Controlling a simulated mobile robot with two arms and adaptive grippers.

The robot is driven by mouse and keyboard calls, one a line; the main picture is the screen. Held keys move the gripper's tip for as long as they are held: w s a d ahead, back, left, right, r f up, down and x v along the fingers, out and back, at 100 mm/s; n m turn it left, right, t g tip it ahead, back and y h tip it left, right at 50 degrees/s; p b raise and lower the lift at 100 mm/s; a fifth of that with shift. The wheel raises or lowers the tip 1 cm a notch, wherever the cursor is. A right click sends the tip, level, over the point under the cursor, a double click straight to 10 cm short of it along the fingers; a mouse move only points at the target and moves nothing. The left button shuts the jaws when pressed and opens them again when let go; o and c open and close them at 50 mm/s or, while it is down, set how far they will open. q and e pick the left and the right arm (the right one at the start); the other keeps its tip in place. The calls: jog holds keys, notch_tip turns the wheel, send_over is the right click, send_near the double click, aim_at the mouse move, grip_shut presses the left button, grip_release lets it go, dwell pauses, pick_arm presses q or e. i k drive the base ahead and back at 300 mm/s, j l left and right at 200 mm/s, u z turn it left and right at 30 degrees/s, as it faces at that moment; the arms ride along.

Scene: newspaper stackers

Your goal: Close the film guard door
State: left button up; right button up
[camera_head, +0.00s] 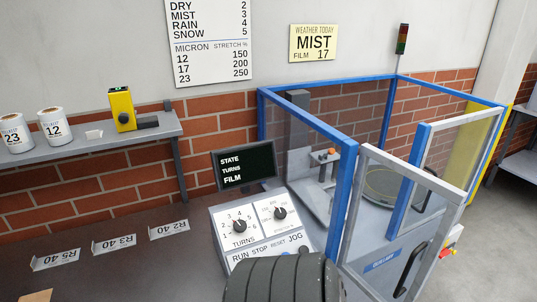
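The guard enclosure has blue posts (346,200) and rails with clear panes, around a machine with a round turntable (392,187). A grey-framed door with a clear pane (450,222) stands at its near right side, angled out from the blue posts, so it looks open. A black handle (411,270) is on its lower part. A second grey-framed panel (465,120) is behind it at the right, with a dark handle (424,190) near it. I cannot tell which edge the near door is hinged on. Neither gripper shows; a dark ribbed part of mine is at the bottom centre.
The sloped control panel (262,232) with knobs and a dark display (244,166) stands left of the enclosure. A grey shelf (95,138) with film rolls is along the brick wall. A red button box (452,243) is at the right. Floor is free at far right.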

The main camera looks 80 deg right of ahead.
aim_at(456, 197)
jog(key=z, duration=3.65)
